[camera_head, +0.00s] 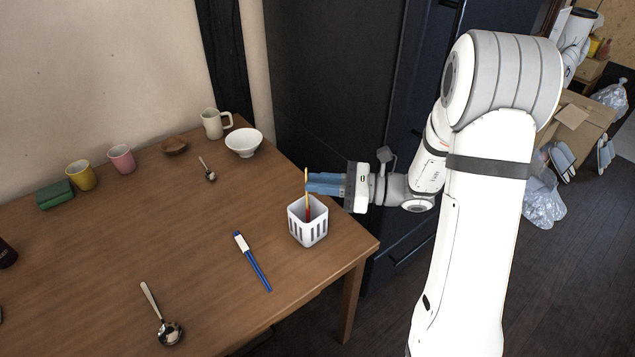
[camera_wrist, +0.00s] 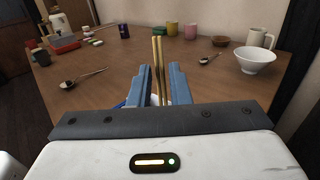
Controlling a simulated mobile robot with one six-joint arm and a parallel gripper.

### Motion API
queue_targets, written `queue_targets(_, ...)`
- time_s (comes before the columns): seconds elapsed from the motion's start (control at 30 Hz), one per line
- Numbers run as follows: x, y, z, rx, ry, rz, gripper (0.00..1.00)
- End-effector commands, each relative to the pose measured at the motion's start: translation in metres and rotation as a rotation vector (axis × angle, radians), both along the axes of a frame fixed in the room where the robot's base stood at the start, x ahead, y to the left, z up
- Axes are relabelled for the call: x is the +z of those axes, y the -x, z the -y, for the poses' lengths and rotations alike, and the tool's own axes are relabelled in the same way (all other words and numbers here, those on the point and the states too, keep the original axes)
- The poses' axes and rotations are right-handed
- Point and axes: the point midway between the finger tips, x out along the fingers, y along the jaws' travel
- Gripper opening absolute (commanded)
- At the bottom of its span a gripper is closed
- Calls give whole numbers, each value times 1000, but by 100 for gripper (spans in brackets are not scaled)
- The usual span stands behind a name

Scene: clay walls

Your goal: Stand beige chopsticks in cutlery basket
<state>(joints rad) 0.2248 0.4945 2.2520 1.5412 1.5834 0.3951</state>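The beige chopsticks (camera_head: 307,176) stand nearly upright in the white cutlery basket (camera_head: 309,236), near the right front corner of the table. Their lower part inside the basket looks red. My gripper (camera_head: 309,184) reaches in from the right, above the basket's rim, with its blue fingers at the chopsticks. In the wrist view, the chopsticks (camera_wrist: 159,68) rise between the two fingers (camera_wrist: 157,84). The fingers are apart, with a visible gap beside the chopsticks, so the gripper looks open around them. The basket is mostly hidden in that view.
A large spoon (camera_head: 163,318) lies near the front and a small one (camera_head: 207,169) farther back. A white bowl (camera_head: 243,142), cream mug (camera_head: 215,123) and several other items line the wall side. The table middle is clear.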

Motion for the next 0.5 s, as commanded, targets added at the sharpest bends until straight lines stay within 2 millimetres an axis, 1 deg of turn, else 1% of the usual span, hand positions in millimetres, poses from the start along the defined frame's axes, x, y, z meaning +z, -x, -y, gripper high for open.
queue_targets(0.03,0,0,0,0,0,0,21)
queue_targets(0.2,0,0,0,0,0,0,34)
queue_targets(0.4,0,0,0,0,0,0,34)
queue_targets(0.5,0,1,5,-1,0,0,34)
